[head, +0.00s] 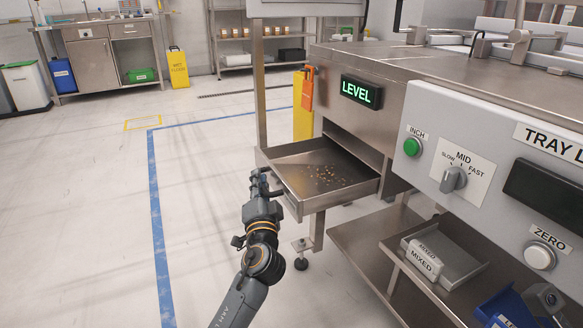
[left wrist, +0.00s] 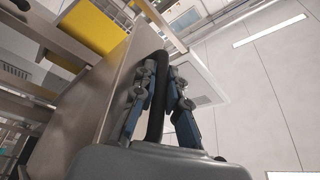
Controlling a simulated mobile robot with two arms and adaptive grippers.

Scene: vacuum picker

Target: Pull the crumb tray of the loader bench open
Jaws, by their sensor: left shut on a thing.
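The crumb tray (head: 300,158) is a shallow steel drawer, pulled out from the end of the loader bench (head: 362,122). Brown crumbs (head: 330,178) lie scattered on its floor. My left gripper (head: 262,182) is at the tray's front, shut on its handle. In the left wrist view the dark handle (left wrist: 156,100) runs between the fingers of my left gripper (left wrist: 162,85), beside the steel front of the tray (left wrist: 118,85). The tray's back end is hidden inside the bench.
A control panel (head: 497,140) with a green button and dial faces me at the right. Below it a shelf (head: 372,250) holds a small tray marked MIXED (head: 440,262) and a blue bin (head: 505,308). The floor left of the tray is clear, with a blue line (head: 157,235).

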